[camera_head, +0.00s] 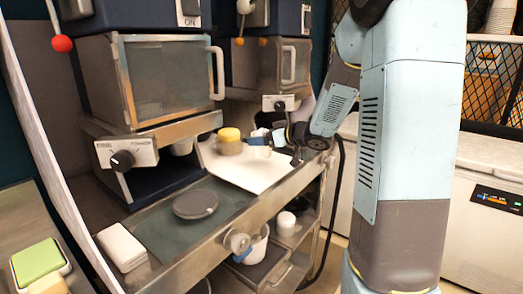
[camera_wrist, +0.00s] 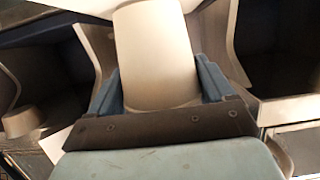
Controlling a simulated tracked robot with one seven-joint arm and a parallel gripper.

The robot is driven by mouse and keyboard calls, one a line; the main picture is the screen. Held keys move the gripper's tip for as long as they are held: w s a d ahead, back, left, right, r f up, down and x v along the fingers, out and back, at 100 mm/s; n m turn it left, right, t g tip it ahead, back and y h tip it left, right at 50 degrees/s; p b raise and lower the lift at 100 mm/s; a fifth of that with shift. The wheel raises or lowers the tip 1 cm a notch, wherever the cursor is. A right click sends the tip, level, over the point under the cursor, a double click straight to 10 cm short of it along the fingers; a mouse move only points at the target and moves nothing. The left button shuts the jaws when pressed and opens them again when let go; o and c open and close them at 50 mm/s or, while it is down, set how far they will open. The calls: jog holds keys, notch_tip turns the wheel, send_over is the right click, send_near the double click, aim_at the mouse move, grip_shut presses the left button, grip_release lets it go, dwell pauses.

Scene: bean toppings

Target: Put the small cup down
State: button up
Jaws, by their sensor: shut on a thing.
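The small cup (camera_wrist: 155,55) is plain cream-white and fills the middle of the wrist view, between the two blue fingers of my gripper (camera_wrist: 158,80). My gripper is shut on it. In the head view my gripper (camera_head: 268,141) is at the far right part of the counter, with the white cup (camera_head: 262,151) at its fingers, partly hidden by them. The cup is above or at a white sheet-like surface (camera_head: 240,172); I cannot tell whether its base touches it.
A yellow-topped container (camera_head: 229,140) stands just left of the cup. A dark round disc (camera_head: 195,204) lies on the counter, with a white block (camera_head: 121,246) further left. Metal machines (camera_head: 165,80) rise behind. A shelf below holds a white container (camera_head: 286,222).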

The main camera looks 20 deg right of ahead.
aim_at(261, 149)
jog(key=shift+w+a+f, duration=0.1)
jog(key=shift+w+f, duration=0.45)
jog(key=shift+f, duration=0.15)
jog(key=shift+w+f, duration=0.15)
jog(key=shift+f, duration=1.5)
jog(key=shift+f, duration=0.2)
jog(key=o, duration=1.1)
jog(key=shift+r, duration=0.15)
